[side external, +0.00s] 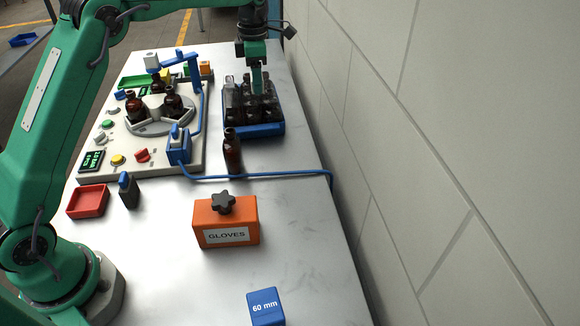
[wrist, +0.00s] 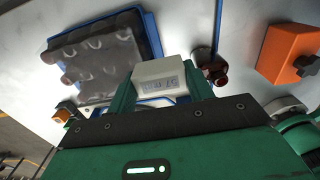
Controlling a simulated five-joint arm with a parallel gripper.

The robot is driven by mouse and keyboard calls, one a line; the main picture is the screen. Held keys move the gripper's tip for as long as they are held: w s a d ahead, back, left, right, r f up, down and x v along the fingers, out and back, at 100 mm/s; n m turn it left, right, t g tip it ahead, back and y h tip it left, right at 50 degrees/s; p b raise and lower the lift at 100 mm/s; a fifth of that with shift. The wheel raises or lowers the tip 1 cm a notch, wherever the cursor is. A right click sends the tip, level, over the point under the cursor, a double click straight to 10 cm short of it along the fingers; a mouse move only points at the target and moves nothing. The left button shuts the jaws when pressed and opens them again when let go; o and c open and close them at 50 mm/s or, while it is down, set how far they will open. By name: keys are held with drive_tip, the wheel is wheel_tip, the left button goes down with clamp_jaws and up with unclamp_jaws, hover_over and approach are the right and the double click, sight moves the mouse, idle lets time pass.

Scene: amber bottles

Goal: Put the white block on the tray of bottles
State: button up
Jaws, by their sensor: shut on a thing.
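The white block (wrist: 157,77), with dark lettering on its face, is between the two green fingers of my gripper (wrist: 161,88) in the wrist view. My gripper is shut on it. In the side external view my gripper (side external: 258,84) points down at the tray's far part, and I cannot make out the block there. The blue tray (side external: 257,131) holds several dark bottles (side external: 255,105) under what looks like a clear film. In the wrist view the tray (wrist: 151,36) lies up and left of the block. I cannot tell whether the block touches anything below.
A single amber bottle (side external: 232,152) stands just in front of the tray. A blue cable (side external: 270,176) crosses the table. An orange gloves box (side external: 226,221) and a blue 60 mm block (side external: 265,307) are nearer. A bottle station (side external: 190,150) is left; a wall (side external: 400,130) is right.

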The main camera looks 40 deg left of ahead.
hover_over(251, 104)
wheel_tip(251, 104, down, 3)
drive_tip(key=shift+w, duration=0.1)
drive_tip(key=shift+f, duration=0.15)
drive_tip(key=shift+f, duration=1.9)
drive_tip(key=shift+f, duration=0.1)
drive_tip(key=o, duration=1)
